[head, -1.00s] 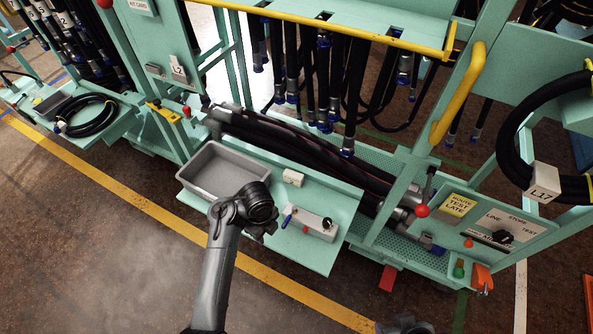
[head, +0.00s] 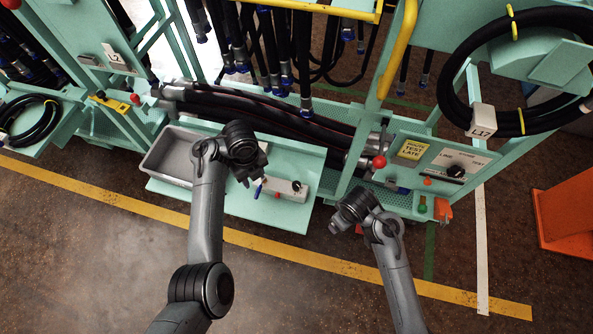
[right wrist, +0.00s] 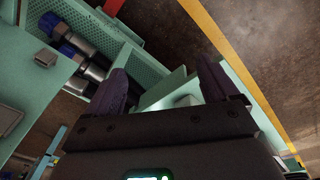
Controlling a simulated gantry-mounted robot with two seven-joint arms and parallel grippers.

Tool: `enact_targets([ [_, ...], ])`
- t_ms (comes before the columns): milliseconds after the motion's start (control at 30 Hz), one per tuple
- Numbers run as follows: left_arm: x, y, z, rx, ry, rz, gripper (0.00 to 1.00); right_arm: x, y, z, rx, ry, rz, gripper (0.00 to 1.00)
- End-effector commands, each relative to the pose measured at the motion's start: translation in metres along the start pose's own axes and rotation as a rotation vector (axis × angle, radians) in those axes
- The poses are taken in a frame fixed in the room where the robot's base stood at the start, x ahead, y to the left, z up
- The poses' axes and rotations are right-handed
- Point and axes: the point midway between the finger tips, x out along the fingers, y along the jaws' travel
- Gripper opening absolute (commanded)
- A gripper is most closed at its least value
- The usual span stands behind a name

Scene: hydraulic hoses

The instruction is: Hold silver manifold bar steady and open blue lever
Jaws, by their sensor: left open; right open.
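The silver manifold bar (head: 287,190) lies on the teal shelf in the head view. It has a blue lever (head: 258,190) at its left end, a small red lever (head: 278,195) and a black knob (head: 297,186). My left gripper (head: 251,180) is open just above the bar's left end, close to the blue lever; I cannot tell whether it touches. My right gripper (head: 345,222) is open and empty, right of the bar and near the shelf's right end. In the right wrist view its fingers (right wrist: 163,88) are spread, with a pale block beyond them that I cannot identify.
A grey tray (head: 150,164) sits left on the teal shelf (head: 232,205). Thick black hoses (head: 260,118) lie behind it. A panel with a red ball knob (head: 379,162) stands to the right. An orange object (head: 565,215) is on the floor far right. Floor in front is clear.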

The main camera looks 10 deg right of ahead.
Motion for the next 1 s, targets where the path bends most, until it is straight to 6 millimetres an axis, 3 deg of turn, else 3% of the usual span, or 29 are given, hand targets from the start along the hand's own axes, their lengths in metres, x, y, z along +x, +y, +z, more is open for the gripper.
enact_targets([
  [33, 0.0, 0.0, 0.0, 0.0, 0.0, 0.0, 0.43, 0.003, 0.002, -0.02, -0.043, -0.009, -0.011, 0.87],
  [233, 0.0, 0.0, 0.0, -0.001, 0.0, 0.0, 0.43, 0.005, 0.001, -0.083, -0.25, -0.051, -0.057, 0.87],
  [500, 0.0, 0.0, 0.0, -0.001, 0.0, 0.0, 0.43, -0.021, -0.015, -0.151, -0.536, -0.063, -0.1, 0.87],
  [700, 0.0, 0.0, 0.0, -0.001, 0.0, 0.0, 0.43, -0.042, -0.025, -0.178, -0.685, -0.059, -0.111, 0.87],
  [1000, 0.0, 0.0, 0.0, -0.001, 0.0, 0.0, 0.43, -0.05, -0.032, -0.19, -0.766, -0.053, -0.112, 0.87],
])
